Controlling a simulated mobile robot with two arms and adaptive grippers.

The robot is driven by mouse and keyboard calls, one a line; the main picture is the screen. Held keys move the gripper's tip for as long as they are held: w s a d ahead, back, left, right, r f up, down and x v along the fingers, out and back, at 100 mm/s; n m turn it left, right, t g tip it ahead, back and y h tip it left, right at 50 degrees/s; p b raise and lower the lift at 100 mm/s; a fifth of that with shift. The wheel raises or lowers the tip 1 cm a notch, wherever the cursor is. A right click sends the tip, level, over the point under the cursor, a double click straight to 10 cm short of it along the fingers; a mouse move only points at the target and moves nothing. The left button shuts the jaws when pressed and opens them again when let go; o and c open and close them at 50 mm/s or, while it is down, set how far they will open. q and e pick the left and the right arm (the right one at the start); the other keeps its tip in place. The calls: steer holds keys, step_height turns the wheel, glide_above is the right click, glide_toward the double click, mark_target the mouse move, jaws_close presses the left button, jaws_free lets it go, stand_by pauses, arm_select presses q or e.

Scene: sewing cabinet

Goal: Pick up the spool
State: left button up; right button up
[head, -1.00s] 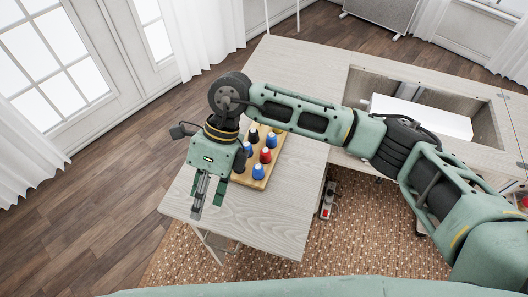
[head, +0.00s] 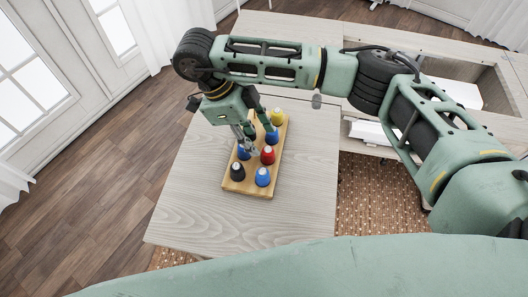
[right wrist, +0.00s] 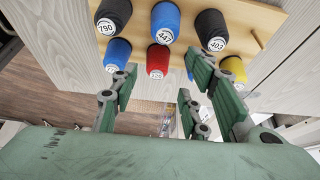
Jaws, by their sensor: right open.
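A wooden rack (head: 238,186) on the table holds several upright thread spools. In the head view I see a black spool (head: 237,172), a blue spool (head: 263,177), a red spool (head: 267,155), a blue spool (head: 272,137) and a yellow spool (head: 277,117). Another blue spool (head: 243,152) is partly hidden by my right gripper (head: 249,145). In the right wrist view, numbered labels show on the spool tops, such as 447 on a blue spool (right wrist: 165,24). There my right gripper (right wrist: 165,95) is open, its fingers apart with nothing between them. My left gripper is not in view.
The light wood table (head: 190,200) is clear in front and to the left of the rack. A recessed cabinet with a white box (head: 450,92) lies behind my right arm. A woven rug (head: 375,205) covers the floor at the right.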

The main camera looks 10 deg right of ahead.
mark_target(263, 151)
steer(key=x, duration=0.4)
steer(key=s+p+x, duration=0.1)
steer(key=x, duration=0.1)
steer(key=shift+d+f, duration=0.1)
steer(key=shift+d, duration=0.05)
steer(key=shift+c, duration=0.4)
